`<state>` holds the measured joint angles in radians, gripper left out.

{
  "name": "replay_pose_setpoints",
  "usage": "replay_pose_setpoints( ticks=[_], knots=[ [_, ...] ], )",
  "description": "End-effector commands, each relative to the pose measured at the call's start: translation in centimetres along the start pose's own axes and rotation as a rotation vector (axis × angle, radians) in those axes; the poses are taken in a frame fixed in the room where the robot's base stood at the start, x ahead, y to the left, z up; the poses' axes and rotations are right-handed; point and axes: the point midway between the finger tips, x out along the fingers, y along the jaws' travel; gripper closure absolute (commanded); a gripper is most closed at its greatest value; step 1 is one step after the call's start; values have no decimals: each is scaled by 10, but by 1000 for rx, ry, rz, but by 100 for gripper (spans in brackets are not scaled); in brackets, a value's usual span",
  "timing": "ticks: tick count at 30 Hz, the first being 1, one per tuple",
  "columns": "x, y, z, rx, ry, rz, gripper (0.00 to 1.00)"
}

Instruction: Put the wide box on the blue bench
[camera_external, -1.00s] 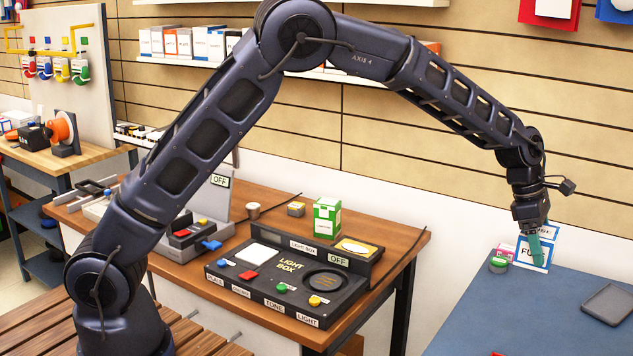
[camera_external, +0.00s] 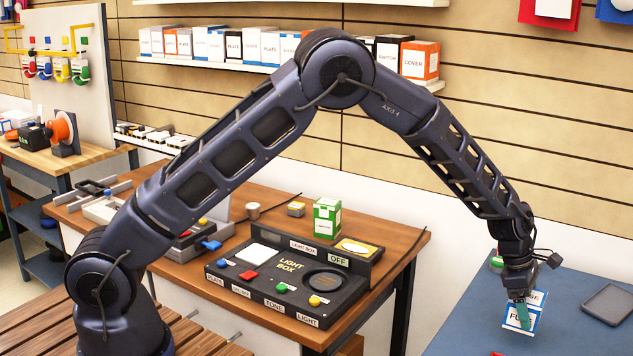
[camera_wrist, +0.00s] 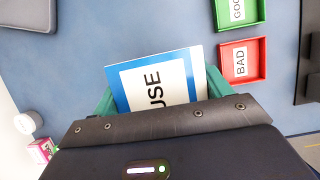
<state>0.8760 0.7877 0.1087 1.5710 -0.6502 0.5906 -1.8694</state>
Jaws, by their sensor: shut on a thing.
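A white and blue box (camera_external: 512,320) with a partly hidden label that reads like FUSE is in my gripper (camera_external: 521,306). In the wrist view the same box (camera_wrist: 180,68) sits between my teal fingers, which are shut on it. The box is over the blue bench (camera_external: 572,318), whose top also shows in the wrist view (camera_wrist: 130,35). I cannot tell whether the box's lower edge touches the bench.
A grey tray (camera_external: 608,303) lies on the bench at the right. The wrist view shows a green GOOD tray (camera_wrist: 237,12), a red BAD tray (camera_wrist: 243,62) and a small pink box (camera_wrist: 41,150). The brown table holds a light box (camera_external: 285,280) and a green carton (camera_external: 327,217).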

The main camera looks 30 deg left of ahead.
Motion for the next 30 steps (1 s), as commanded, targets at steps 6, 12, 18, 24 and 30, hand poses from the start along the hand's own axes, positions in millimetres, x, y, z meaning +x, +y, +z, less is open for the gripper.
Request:
replay_pose_setpoints(
  ticks=[6,12,18,24,30],
  knots=[
    [15,0,-7,-2,1,-1,48],
    [38,0,-16,0,0,-1,48],
    [40,0,-16,1,0,0,48],
    [43,0,-18,0,0,0,48],
    [42,0,-18,0,0,0,1]
  ],
)
